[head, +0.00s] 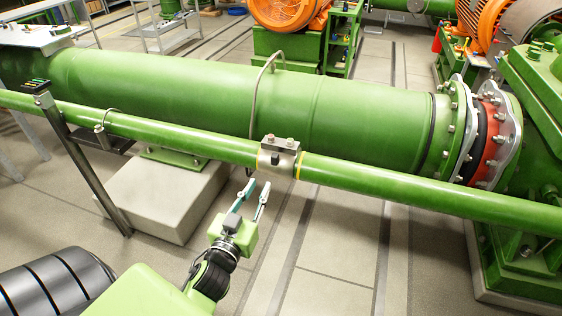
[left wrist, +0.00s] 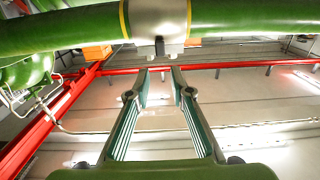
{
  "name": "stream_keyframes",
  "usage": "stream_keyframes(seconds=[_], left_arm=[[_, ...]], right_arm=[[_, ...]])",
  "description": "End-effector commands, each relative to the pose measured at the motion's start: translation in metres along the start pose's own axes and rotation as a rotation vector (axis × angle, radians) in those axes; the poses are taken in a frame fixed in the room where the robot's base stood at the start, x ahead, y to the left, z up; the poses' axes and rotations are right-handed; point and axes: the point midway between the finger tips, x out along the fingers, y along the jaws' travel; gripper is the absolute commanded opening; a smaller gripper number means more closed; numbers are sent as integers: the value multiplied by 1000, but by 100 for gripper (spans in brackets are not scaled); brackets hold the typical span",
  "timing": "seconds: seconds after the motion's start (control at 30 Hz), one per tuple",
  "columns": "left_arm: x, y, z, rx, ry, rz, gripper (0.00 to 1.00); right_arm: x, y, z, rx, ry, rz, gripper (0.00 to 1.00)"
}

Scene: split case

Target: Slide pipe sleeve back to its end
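The pipe sleeve (head: 268,163) is a short silver-grey metal collar around the thin green pipe (head: 400,194), near the middle of the head view. A yellow ring shows on the pipe at its right side. In the left wrist view the sleeve (left wrist: 155,16) is at the top centre, with a dark knob and yellow bands beside it. My left gripper (head: 257,187) is open and empty, below and a little left of the sleeve, its fingers pointing up towards it. The fingers (left wrist: 161,72) show apart in the left wrist view, with a gap to the sleeve. My right gripper is not in view.
A large green pipe (head: 190,90) lies behind the thin one, ending at a bolted flange with a red ring (head: 492,140). A thin bent grey tube (head: 252,100) runs over it. A dark post (head: 85,165) and a concrete block (head: 160,200) stand left. Floor is clear below right.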

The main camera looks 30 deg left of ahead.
Motion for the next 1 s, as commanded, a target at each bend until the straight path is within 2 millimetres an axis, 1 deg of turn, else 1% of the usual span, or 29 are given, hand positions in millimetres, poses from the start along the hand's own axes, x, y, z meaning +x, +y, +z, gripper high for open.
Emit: stream_keyframes(seconds=[0.03, 0.1, 0.3, 0.5, 0.6, 0.7, 1.0], left_arm=[[10, 0, -2, 2, 5, 2, 21], [25, 1, -1, 4, 5, 3, 21], [69, 0, -1, 2, 4, 2, 21], [103, 0, 1, 3, 1, 1, 21], [114, 1, 1, 1, 1, 1, 21], [120, 1, 0, 1, 0, 1, 21], [122, 0, 1, 1, -1, 0, 21]], right_arm=[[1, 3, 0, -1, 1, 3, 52], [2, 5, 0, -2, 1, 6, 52], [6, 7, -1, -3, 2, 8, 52], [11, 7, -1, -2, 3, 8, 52], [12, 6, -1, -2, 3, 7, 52], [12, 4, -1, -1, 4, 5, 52], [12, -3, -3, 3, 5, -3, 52]])
